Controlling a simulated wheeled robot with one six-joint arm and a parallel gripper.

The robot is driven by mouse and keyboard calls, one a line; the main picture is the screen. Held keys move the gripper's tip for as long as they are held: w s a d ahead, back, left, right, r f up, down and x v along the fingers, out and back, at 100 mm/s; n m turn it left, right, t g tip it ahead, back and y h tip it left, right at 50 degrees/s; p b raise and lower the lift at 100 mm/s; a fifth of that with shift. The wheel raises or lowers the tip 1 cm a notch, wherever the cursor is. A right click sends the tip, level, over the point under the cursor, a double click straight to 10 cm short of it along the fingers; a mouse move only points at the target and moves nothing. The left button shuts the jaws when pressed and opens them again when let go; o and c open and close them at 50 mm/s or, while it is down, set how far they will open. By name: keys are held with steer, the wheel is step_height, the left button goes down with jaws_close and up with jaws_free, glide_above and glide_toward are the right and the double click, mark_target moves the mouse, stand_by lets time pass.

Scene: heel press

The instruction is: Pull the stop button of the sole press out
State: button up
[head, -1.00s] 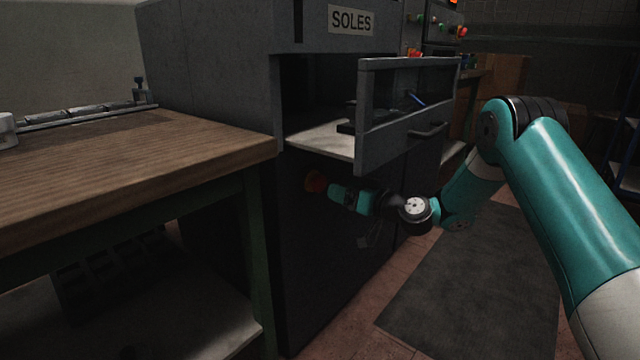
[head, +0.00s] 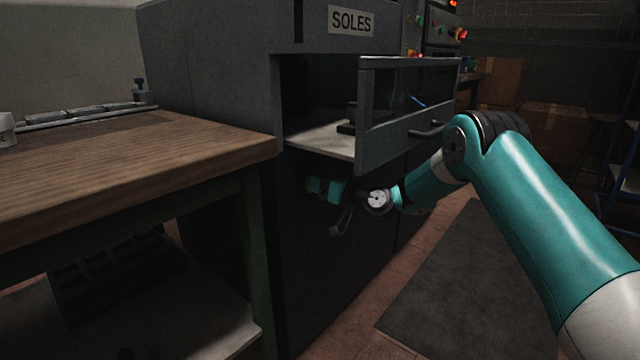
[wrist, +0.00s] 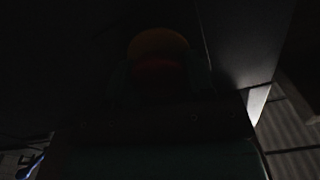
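The sole press (head: 215,60) is a dark grey cabinet with a SOLES sign, left of centre in the head view. The stop button (wrist: 158,48) shows as a dim orange-red round cap in the wrist view; in the head view it is hidden. My gripper (wrist: 160,76) is right at the button, with dark finger shapes on both sides of the cap. In the head view my gripper (head: 314,187) is against the press's dark lower front, below the opening. It is too dark to tell whether the fingers touch or grip the cap.
A framed guard door (head: 372,145) with a handle juts out above my wrist. A wooden workbench (head: 100,165) stands close on the left. A dark mat (head: 440,290) lies on the floor to the right. Cardboard boxes (head: 553,120) and blue shelving stand at the back right.

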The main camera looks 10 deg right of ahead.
steer(key=c, duration=0.5)
steer(key=shift+o, duration=0.2)
steer(key=shift+s+d+f+b, duration=0.15)
steer(key=shift+s+f+b, duration=0.1)
steer(key=shift+b, duration=0.15)
steer(key=shift+s+d+r, duration=0.1)
steer(key=shift+s, duration=0.15)
steer(key=shift+d, duration=0.2)
steer(key=o, duration=1.3)
steer(key=shift+r, duration=0.1)
steer(key=v, duration=1.7)
steer(key=shift+s+d, duration=0.1)
steer(key=shift+s, duration=0.1)
